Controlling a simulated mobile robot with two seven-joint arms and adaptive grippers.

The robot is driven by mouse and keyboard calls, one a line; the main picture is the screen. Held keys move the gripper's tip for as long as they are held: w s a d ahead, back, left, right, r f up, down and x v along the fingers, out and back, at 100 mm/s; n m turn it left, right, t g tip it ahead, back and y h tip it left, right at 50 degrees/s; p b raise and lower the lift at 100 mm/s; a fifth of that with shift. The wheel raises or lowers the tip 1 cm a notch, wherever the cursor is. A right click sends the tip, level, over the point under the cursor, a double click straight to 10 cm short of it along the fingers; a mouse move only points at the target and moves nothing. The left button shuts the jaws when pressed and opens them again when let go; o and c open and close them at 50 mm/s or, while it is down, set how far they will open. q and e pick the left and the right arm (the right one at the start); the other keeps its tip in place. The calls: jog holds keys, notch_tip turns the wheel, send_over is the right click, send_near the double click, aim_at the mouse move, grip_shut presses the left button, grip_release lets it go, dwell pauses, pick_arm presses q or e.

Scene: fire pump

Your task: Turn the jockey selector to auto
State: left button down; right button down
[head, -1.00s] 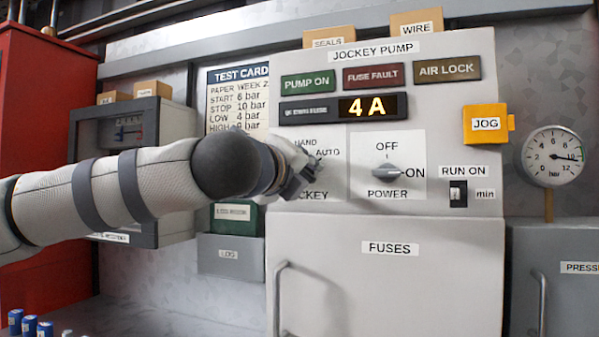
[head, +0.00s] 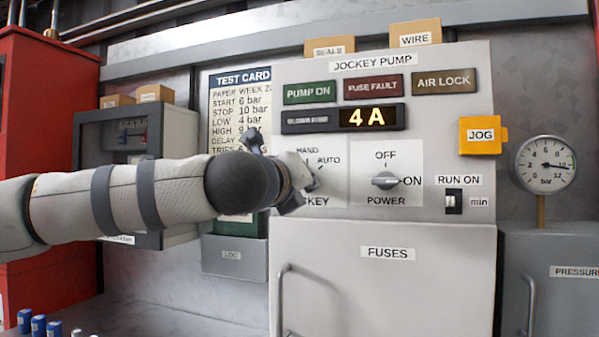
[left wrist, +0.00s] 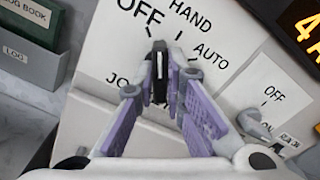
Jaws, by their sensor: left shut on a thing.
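The jockey selector is on the white plate (head: 335,188) marked HAND, AUTO and JOCKEY in the head view. My left gripper (head: 302,178) is at this plate and hides its left part and the knob. In the left wrist view my left gripper (left wrist: 163,72) is shut on the dark selector knob (left wrist: 160,80), one finger on each side. The OFF, HAND and AUTO labels show around the fingertips. The AUTO label (left wrist: 209,57) is to the right of them. My right gripper is out of view.
The power selector (head: 385,181) is close to the right, its pointer toward ON. The lit 4 A display (head: 367,117) is above. The fuses door (head: 400,285) is below, with a protruding handle (head: 282,300). A yellow JOG box (head: 482,136) juts out at right.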

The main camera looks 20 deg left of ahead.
pick_arm(q)
jog(key=shift+a+m+p, duration=0.1)
jog(key=shift+m+p, duration=0.4)
jog(key=shift+m, duration=7.7)
jog(key=c, duration=1.7)
grip_release()
jog(key=shift+o, duration=0.2)
